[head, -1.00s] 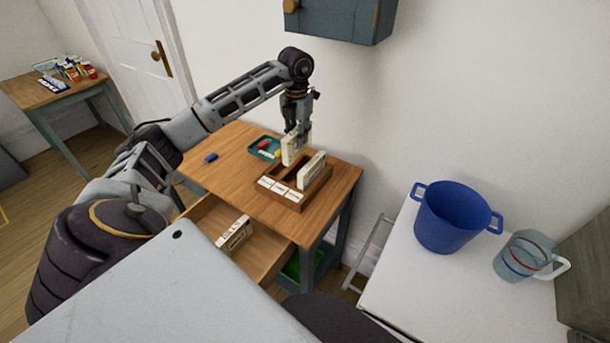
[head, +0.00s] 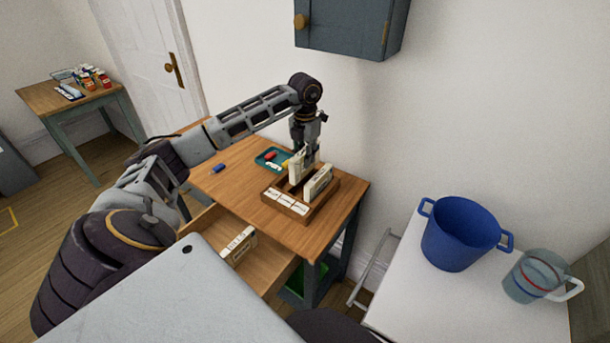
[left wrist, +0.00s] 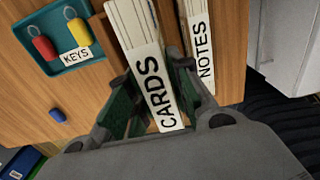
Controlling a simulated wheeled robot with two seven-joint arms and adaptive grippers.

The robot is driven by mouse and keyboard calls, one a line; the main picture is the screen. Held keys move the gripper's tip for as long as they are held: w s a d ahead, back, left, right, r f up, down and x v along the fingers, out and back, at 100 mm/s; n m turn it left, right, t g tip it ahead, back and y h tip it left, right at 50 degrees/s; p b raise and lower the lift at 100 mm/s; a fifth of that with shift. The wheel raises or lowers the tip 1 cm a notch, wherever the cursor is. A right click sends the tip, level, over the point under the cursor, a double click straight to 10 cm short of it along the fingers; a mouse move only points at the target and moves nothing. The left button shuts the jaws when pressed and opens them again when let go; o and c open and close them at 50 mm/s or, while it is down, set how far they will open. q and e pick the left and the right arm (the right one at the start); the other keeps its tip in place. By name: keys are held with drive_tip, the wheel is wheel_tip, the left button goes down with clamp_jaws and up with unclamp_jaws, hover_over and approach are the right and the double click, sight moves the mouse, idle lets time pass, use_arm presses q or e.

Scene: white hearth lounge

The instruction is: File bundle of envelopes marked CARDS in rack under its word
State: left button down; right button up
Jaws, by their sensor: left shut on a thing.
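My left gripper (head: 303,150) is shut on the cream envelope bundle marked CARDS (head: 299,170), upright at the wooden rack (head: 312,211). In the left wrist view the word on the CARDS bundle (left wrist: 155,90) reads clearly between the fingers. The bundle's lower end is at the rack's slots, left of the NOTES bundle (head: 318,182), which stands in the rack's right part and also shows in the left wrist view (left wrist: 202,50). I cannot tell how deep the CARDS bundle sits. The rack's front carries three white labels (head: 286,201), too small to read. My right gripper is not in view.
A teal tray (head: 268,154) with key tags lies behind the rack, and a blue object (head: 219,168) lies left of it. The open drawer (head: 262,271) holds another bundle (head: 239,246). A blue bucket (head: 459,238) and a jug (head: 530,278) stand on the white surface at right.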

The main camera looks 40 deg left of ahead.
sight(305, 173)
use_arm(q)
wheel_tip(305, 173, down, 2)
drive_tip(key=shift+f, duration=0.75)
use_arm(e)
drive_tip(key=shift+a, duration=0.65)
use_arm(q)
drive_tip(key=shift+f, duration=1.85)
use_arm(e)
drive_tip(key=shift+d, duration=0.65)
use_arm(q)
drive_tip(key=shift+f, duration=0.1)
